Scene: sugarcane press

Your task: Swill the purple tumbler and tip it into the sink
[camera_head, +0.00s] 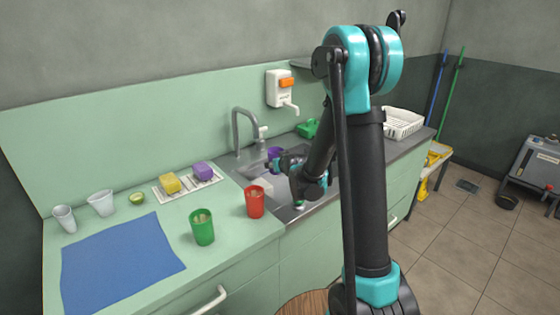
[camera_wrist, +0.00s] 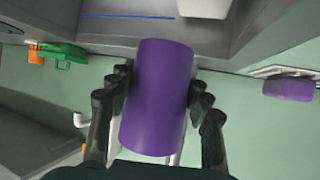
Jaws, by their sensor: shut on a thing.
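My gripper (camera_head: 284,161) is shut on the purple tumbler (camera_wrist: 160,98), with its dark fingers on both sides of it in the wrist view. In the head view the tumbler (camera_head: 273,152) shows as a small purple patch over the sink (camera_head: 248,164), near the grey tap (camera_head: 237,122). My arm and gripper hide part of the sink and tumbler. I cannot see into the tumbler or tell what it contains. Its exact tilt is unclear.
A red tumbler (camera_head: 255,202) and a green tumbler (camera_head: 202,227) stand on the counter left of the sink. Yellow (camera_head: 170,183) and purple (camera_head: 202,171) sponges lie on a rack. A dispenser (camera_head: 281,88) hangs on the wall; a white dish rack (camera_head: 402,123) stands at right.

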